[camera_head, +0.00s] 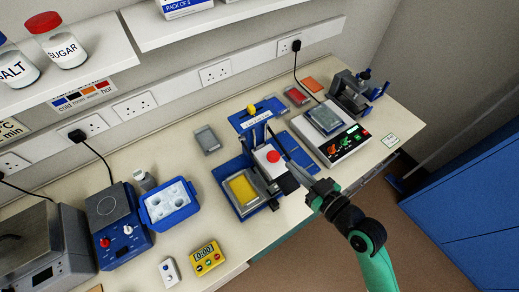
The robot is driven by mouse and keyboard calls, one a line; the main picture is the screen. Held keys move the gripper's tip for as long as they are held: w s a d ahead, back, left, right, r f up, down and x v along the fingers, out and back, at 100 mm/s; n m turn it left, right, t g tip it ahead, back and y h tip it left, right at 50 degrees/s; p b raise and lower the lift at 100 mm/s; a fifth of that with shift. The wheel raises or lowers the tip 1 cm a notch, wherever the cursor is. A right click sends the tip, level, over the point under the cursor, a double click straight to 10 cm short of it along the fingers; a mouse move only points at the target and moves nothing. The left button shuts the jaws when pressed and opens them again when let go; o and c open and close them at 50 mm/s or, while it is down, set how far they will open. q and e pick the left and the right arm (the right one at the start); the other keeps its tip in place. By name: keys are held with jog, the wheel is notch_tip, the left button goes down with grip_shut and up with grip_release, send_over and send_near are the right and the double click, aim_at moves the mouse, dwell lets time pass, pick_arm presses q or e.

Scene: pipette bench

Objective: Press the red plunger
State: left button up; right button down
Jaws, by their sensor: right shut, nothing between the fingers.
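The red plunger (273,156) is a small round red button on top of a white block (268,165). The block belongs to a blue device (222,172) in the middle of the bench, beside a yellow plate. My right gripper (291,166) comes in from the lower right, its closed fingertips just to the right of the block and a little below the red plunger in the picture. It holds nothing, and I see a gap between it and the plunger. Whether it touches the block's side I cannot tell. My left gripper is not in view.
A balance (345,147) stands to the right of the device. A blue ice tub (169,204), a hotplate stirrer (122,239) and a yellow timer (207,258) stand to the left. A shelf (95,50) with jars hangs above. Bare bench lies around the grey box (207,139).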

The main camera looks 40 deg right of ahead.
jog(key=shift+s+d+f+m+g, duration=0.15)
jog(key=shift+s+d+f, duration=0.1)
jog(key=shift+s+d, duration=0.15)
jog(key=shift+s+d+f+m+g, duration=0.15)
jog(key=shift+s+d+f, duration=0.1)
jog(key=shift+s, duration=0.25)
send_over(273, 159)
jog(key=s, duration=0.2)
notch_tip(273, 159, down, 2)
jog(key=f, duration=0.2)
jog(key=d+f, duration=0.1)
jog(key=shift+w+f+b, duration=0.1)
jog(key=shift+f+b, duration=0.3)
jog(key=shift+f, duration=0.25)
